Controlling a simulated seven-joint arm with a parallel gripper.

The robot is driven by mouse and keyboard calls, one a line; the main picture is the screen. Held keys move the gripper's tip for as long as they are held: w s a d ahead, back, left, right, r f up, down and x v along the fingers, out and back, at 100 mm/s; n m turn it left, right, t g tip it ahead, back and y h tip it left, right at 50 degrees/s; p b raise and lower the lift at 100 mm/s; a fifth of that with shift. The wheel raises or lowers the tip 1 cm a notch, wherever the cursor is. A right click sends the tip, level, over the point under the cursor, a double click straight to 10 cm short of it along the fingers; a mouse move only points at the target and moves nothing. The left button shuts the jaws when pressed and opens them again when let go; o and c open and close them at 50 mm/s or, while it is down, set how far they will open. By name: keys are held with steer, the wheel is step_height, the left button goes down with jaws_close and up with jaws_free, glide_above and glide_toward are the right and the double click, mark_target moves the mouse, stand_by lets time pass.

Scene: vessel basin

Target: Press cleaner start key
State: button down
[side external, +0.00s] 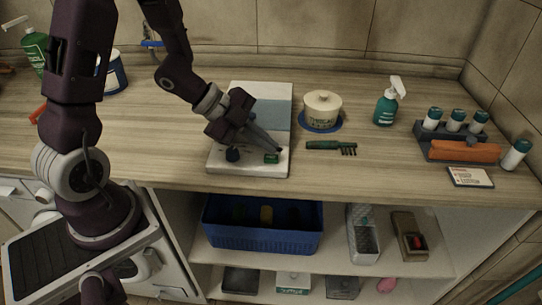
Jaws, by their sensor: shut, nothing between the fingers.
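The cleaner (218,163) is a pale box with a blue and white upper part, standing on the wooden counter. On its front ledge are a green key (271,158) and a dark round knob (232,154). Which of these is labelled as start cannot be read. My gripper (278,148) is shut and empty, with its fingertips just above and slightly right of the green key. I cannot tell whether the tips touch the ledge. My gripper and wrist hide part of the cleaner's middle.
Right of the cleaner are a lidded pot (322,108) on a blue mat, a green brush (329,145) and a spray bottle (388,103). A rack (432,152) with several bottles stands farther right. A blue crate (262,238) sits on the shelf below. Counter between brush and rack is clear.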

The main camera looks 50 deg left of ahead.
mark_target(266, 157)
steer(key=shift+f, duration=0.35)
steer(key=shift+f, duration=0.45)
stand_by(0.5)
steer(key=shift+r, duration=0.9)
steer(key=shift+r, duration=0.1)
steer(key=shift+r, duration=2.4)
